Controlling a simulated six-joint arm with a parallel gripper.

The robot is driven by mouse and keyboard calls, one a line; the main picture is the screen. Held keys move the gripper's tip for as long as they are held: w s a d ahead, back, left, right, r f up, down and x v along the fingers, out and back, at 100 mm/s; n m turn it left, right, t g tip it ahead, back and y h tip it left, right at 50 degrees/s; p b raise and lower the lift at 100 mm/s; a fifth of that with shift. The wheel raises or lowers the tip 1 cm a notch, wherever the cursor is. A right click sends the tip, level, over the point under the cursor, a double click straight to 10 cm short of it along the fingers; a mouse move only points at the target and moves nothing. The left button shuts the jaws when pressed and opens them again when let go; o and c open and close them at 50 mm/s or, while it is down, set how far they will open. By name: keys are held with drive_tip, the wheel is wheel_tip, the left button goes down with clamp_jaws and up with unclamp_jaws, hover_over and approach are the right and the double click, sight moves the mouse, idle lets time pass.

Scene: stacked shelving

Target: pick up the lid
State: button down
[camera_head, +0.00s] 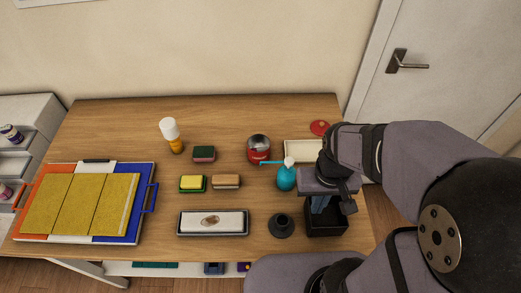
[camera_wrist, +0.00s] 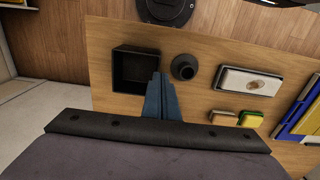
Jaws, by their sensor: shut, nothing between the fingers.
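A small red lid (camera_head: 320,127) with a knob lies on the table near the back right edge, behind the cream tray. A red and silver canister (camera_head: 259,149) stands to its left; I cannot tell whether the lid belongs to it. My gripper (camera_head: 319,205) points down over the black open box at the right front of the table, well in front of the lid. Its blue-grey fingers are together with nothing between them, as the wrist view shows (camera_wrist: 160,82). The lid is not visible in the wrist view.
Near my gripper are the black box (camera_head: 325,231), a dark round-based object (camera_head: 281,226), a teal pump bottle (camera_head: 286,178) and a cream tray (camera_head: 298,151) partly hidden by my arm.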

idle(0.3)
drive_tip(key=c, duration=0.6)
unclamp_jaws()
drive_tip(key=t+b, duration=0.4)
drive_tip(key=b, duration=0.4)
hover_over(322, 125)
drive_tip(key=s, duration=0.2)
drive_tip(key=shift+w+f, duration=0.15)
drive_tip(key=shift+f, duration=2.55)
drive_tip(key=shift+w+f, duration=0.1)
drive_tip(key=shift+f, duration=2.6)
drive_tip(key=shift+f+p, duration=0.1)
drive_tip(key=shift+p, duration=0.25)
drive_tip(key=shift+t, duration=0.3)
drive_tip(key=shift+s+p+x, duration=0.15)
drive_tip(key=shift+p+x, duration=0.5)
drive_tip(key=shift+x, duration=0.6)
drive_tip(key=shift+s+p+x, duration=0.15)
drive_tip(key=shift+p+x, duration=0.45)
drive_tip(key=shift+x, duration=0.6)
